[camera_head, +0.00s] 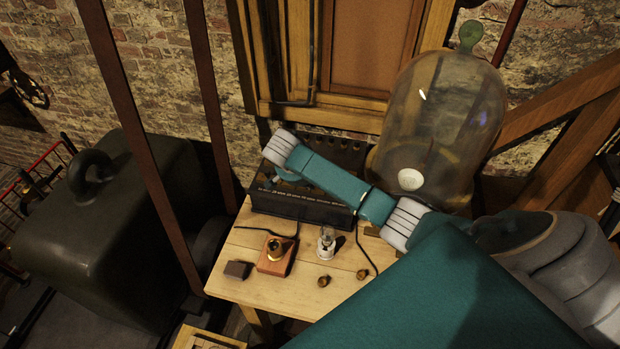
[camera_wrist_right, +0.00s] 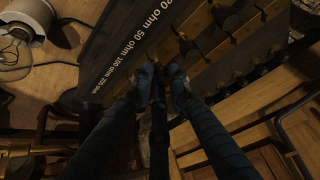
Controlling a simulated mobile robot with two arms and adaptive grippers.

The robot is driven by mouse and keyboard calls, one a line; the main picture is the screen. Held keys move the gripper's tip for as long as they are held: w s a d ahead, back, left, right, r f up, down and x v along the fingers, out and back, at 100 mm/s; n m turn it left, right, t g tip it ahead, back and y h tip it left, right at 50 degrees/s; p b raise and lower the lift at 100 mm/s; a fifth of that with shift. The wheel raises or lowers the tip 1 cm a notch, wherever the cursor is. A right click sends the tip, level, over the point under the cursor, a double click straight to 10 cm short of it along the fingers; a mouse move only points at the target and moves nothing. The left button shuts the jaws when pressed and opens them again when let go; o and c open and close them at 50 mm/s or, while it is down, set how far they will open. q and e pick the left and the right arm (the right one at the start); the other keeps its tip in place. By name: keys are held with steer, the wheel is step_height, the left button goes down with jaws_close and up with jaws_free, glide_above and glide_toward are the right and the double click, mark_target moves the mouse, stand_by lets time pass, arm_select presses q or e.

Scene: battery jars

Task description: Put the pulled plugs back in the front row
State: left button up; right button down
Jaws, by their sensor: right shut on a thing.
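A black resistance box (camera_head: 300,205) with ohm labels along its front edge stands at the back of the wooden table. Its labelled top (camera_wrist_right: 125,50) fills the middle of the right wrist view, with rows of dark plugs (camera_wrist_right: 240,82) beside the lettering. My right gripper (camera_wrist_right: 166,78) is shut on a brass plug (camera_wrist_right: 158,92), mostly hidden between the fingers, at the row nearest the labels. I cannot tell whether this plug is seated. Two loose brass plugs (camera_head: 323,281) (camera_head: 362,274) lie on the table in front of the box. My left gripper is not in view.
A small lamp (camera_head: 326,243), a wooden block with a brass fitting (camera_head: 275,257) and a dark block (camera_head: 237,270) stand in front of the box. A glass bell jar (camera_head: 440,120) stands at the back right, close to my right arm. Thin wires cross the table.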

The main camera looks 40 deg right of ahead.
steer(key=c, duration=1.6)
jaws_free()
steer(key=shift+o, duration=0.2)
